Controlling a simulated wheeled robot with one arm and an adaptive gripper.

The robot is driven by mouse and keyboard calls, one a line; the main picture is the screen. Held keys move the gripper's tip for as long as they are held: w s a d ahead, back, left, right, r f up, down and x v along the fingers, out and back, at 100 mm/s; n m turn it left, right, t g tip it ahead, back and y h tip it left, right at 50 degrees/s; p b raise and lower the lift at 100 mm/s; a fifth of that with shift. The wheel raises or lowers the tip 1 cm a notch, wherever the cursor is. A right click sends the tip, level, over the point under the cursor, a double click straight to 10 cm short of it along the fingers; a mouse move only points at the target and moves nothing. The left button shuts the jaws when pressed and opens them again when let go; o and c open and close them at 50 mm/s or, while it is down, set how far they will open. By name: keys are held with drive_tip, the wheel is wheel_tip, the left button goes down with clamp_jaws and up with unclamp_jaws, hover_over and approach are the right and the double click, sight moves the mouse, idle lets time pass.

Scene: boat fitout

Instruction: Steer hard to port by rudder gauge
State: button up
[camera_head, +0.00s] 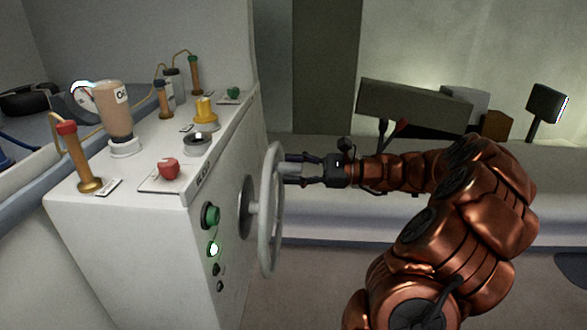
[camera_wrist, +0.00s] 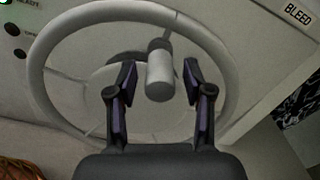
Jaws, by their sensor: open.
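A grey steering wheel (camera_head: 269,250) stands on the side face of a white console (camera_head: 130,230); the wrist view shows its rim (camera_wrist: 226,70) and spokes. My gripper (camera_head: 291,169) is open at the knob. In the wrist view, the fingers of my gripper (camera_wrist: 159,78) stand on either side of the knob, with a gap on each side.
The console top carries a brown bottle (camera_head: 114,110), a red button (camera_head: 168,169), a yellow knob (camera_head: 205,111) and several brass fittings. Green buttons (camera_head: 211,216) sit on the side face left of the wheel. A "BLEED" label (camera_wrist: 299,14) shows at upper right.

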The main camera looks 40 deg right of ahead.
drive_tip(key=shift+a, duration=0.1)
drive_tip(key=shift+c, duration=0.2)
clamp_jaws()
idle(0.5)
